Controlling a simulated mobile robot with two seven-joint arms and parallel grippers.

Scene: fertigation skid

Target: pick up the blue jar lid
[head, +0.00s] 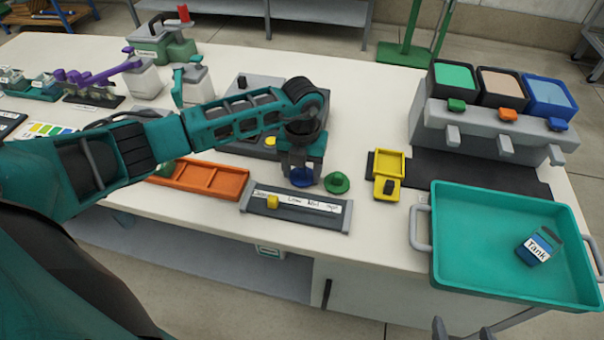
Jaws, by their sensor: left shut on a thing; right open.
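The blue jar lid (301,178) is at the middle of the white table, between the fingertips of my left gripper (301,168). My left gripper points down and is shut on the lid. The fingers partly hide the lid, and I cannot tell whether it still touches the table. My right gripper (462,330) shows only as fingertips at the bottom edge of the head view, open and apart, away from the lid.
A green lid (337,183) lies just right of the blue one. A grey slider board (300,220) is in front, an orange tray (225,184) to the left. A yellow hinged box (388,164) and a teal tray (470,275) holding a "Tank" carton (539,246) are to the right.

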